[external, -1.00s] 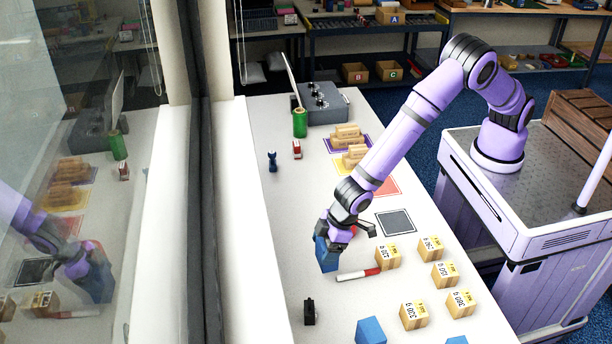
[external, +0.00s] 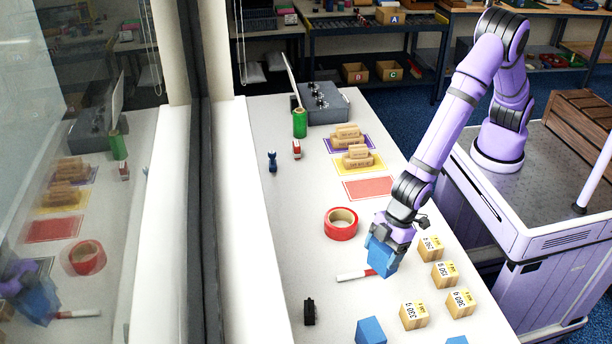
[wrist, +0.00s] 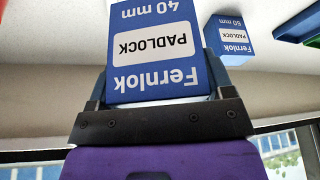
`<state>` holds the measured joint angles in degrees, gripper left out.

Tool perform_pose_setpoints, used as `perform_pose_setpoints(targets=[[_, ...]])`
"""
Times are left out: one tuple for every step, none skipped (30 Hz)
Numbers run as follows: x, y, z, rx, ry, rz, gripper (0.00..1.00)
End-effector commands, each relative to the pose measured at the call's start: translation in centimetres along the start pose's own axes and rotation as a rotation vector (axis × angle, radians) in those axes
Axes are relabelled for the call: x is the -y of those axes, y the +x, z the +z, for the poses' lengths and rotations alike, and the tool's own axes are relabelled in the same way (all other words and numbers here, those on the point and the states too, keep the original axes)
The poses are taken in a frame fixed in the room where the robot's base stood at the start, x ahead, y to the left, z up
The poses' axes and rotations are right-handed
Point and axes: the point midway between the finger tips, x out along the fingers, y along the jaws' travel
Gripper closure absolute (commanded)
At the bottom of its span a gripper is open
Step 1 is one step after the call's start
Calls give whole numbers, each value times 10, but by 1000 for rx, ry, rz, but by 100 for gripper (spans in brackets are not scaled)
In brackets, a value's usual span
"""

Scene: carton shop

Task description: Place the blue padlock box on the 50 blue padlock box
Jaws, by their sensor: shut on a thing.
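My gripper (external: 388,240) is shut on a blue padlock box (external: 382,260) and holds it over the white bench. In the wrist view the held box (wrist: 155,45) fills the centre, with a white PADLOCK label and "40 mm". A second blue padlock box (wrist: 229,40) stands to its right in the wrist view, apart from it; its small print seems to read 50 mm. In the external view, blue boxes show at the front edge of the picture, one in the middle (external: 370,331) and one cut off at right (external: 457,341). I cannot tell their sizes there.
Several weight-marked cartons (external: 414,315) stand to the right and front. A red-white marker (external: 354,275), a red tape roll (external: 341,224) and a black object (external: 310,312) lie to the left. A bare red mat (external: 369,188) lies behind.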

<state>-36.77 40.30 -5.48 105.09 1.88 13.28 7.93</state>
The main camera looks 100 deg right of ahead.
Motion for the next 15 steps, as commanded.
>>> perform_pose_setpoints(targets=[[22,-10,-3,-4,-57,-25,53],[33,-14,-3,-5,-89,-39,53],[47,-21,-4,-5,-131,-55,53],[58,-25,-4,-6,-162,-67,53],[67,-30,-4,-7,-189,-77,53],[78,-35,-3,-8,-223,-90,53],[85,-38,-3,-8,-246,-98,53],[91,-42,-3,-9,-267,-106,53],[98,-46,-3,-10,-290,-114,53],[103,-48,-2,-11,-305,-119,53],[107,-50,-2,-12,-318,-124,53],[111,-52,-2,-13,-330,-128,53],[114,-52,-3,-13,-338,-131,53],[115,-52,-5,-14,-343,-132,53],[117,-51,-8,-14,-348,-134,53]])
